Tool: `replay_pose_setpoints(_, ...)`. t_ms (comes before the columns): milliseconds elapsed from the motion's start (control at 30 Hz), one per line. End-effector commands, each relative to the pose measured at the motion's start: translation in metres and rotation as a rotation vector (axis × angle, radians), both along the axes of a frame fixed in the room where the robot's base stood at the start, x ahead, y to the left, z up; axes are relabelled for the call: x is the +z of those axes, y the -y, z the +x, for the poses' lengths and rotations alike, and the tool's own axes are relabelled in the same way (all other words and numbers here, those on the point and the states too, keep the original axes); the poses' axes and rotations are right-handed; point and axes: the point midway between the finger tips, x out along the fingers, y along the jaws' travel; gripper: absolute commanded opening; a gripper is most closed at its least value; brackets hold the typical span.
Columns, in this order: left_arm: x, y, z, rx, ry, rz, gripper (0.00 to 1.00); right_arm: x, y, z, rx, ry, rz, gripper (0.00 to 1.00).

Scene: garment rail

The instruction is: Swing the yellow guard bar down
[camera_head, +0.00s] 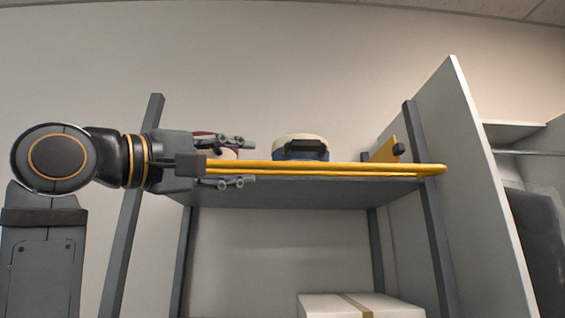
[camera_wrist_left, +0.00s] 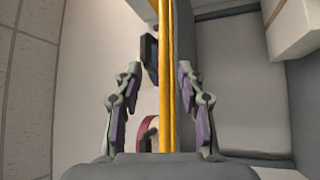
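The yellow guard bar (camera_head: 345,169) runs level along the front edge of the upper shelf, its right end bending back near the right post. My left gripper (camera_head: 250,162) is at the bar's left part, one finger above it and one below. In the left wrist view the bar (camera_wrist_left: 168,60) passes lengthwise between the spread fingers of the left gripper (camera_wrist_left: 159,70), with a gap on both sides. The gripper is open. My right gripper does not show.
A cream and dark blue cap-like item (camera_head: 300,148) sits on the grey shelf (camera_head: 300,188). A red and white item shows partly behind the gripper. A tall white panel (camera_head: 470,180) stands at right. A white box (camera_head: 325,306) sits below; the space under the shelf is otherwise open.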

Motion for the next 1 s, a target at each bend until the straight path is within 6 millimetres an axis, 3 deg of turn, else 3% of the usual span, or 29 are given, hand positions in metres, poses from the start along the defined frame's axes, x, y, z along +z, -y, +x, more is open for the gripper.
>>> replay_pose_setpoints(100, 0.013, 0.021, 0.018, -0.007, -0.007, 0.001, 0.39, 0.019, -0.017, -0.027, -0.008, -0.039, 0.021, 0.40)
replay_pose_setpoints(200, 0.019, 0.036, 0.033, -0.006, -0.006, 0.002, 0.39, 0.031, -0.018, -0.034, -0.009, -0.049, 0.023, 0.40)
replay_pose_setpoints(267, 0.021, 0.044, 0.040, -0.005, -0.006, 0.001, 0.39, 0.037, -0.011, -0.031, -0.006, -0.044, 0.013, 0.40)
replay_pose_setpoints(400, 0.024, 0.057, 0.053, -0.002, -0.005, 0.000, 0.39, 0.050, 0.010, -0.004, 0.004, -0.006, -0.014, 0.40)
replay_pose_setpoints(533, 0.024, 0.062, 0.058, -0.002, -0.001, 0.001, 0.39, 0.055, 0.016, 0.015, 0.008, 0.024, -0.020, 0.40)
replay_pose_setpoints(767, 0.023, 0.063, 0.059, -0.001, -0.001, 0.001, 0.39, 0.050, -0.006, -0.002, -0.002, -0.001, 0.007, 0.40)
replay_pose_setpoints(900, 0.023, 0.063, 0.059, 0.000, -0.001, 0.002, 0.23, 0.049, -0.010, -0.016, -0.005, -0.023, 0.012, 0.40)
replay_pose_setpoints(1000, 0.023, 0.063, 0.059, -0.001, -0.001, 0.001, 0.09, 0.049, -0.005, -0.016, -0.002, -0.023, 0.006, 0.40)
